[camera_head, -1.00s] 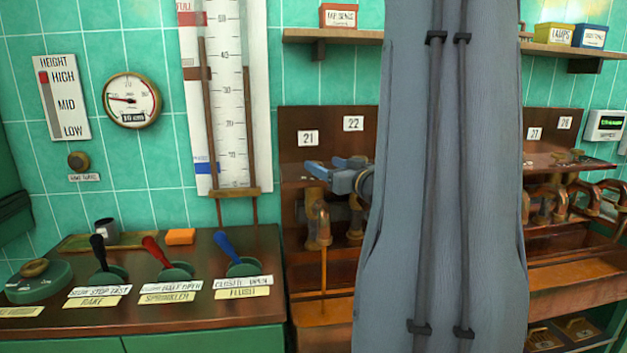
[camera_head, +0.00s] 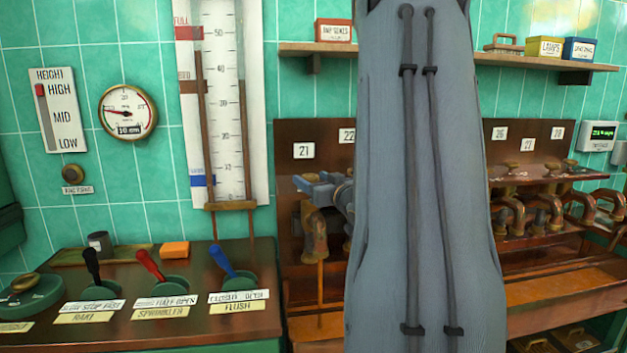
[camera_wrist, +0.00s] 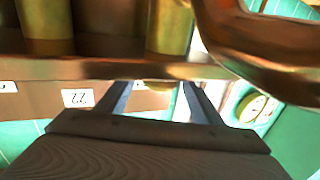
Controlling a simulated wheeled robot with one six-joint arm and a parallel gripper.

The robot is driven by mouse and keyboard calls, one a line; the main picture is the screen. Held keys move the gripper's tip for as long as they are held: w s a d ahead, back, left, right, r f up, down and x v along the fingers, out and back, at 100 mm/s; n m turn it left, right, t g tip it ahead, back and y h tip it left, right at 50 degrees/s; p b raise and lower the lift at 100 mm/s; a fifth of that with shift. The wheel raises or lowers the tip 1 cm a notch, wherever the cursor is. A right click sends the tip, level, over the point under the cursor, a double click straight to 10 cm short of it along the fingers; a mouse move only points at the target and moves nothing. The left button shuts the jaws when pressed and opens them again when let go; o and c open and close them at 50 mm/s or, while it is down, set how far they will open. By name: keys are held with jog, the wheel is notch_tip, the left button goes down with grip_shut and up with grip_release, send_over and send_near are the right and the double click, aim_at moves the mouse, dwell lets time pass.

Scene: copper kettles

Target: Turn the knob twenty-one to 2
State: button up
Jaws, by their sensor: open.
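The label 21 (camera_head: 304,151) is on the copper back panel, left of the label 22 (camera_head: 347,135). Below label 21 hangs a copper spout (camera_head: 315,235). My gripper (camera_head: 312,186) is just above this spout and below label 21, with its jaws apart. Knob twenty-one cannot be made out in the head view, where my gripper covers that spot. In the wrist view, which is upside down, my gripper (camera_wrist: 158,98) has its two fingers spread. A small brass piece (camera_wrist: 160,86) shows between them, possibly the knob. Contact and the knob's setting cannot be told.
My grey arm hides the middle of the panel. More copper taps (camera_head: 545,210) stand to the right. A lever console (camera_head: 200,310) is at lower left. A shelf (camera_head: 330,50) with boxes runs above. A thick copper pipe (camera_wrist: 270,50) is close in the wrist view.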

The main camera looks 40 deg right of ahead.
jog(key=shift+c, duration=0.4)
jog(key=c, duration=1)
jog(key=shift+d+r+n+y+p, duration=0.15)
jog(key=shift+n+y+p, duration=0.35)
jog(key=shift+y+p, duration=0.1)
jog(key=shift+n+y, duration=0.3)
jog(key=shift+y, duration=0.3)
jog(key=o, duration=1.1)
jog(key=shift+s, duration=0.15)
jog(key=s, duration=0.5)
jog(key=s+b, duration=0.1)
jog(key=s, duration=0.1)
jog(key=shift+s+a, duration=0.25)
jog(key=shift+a, duration=0.15)
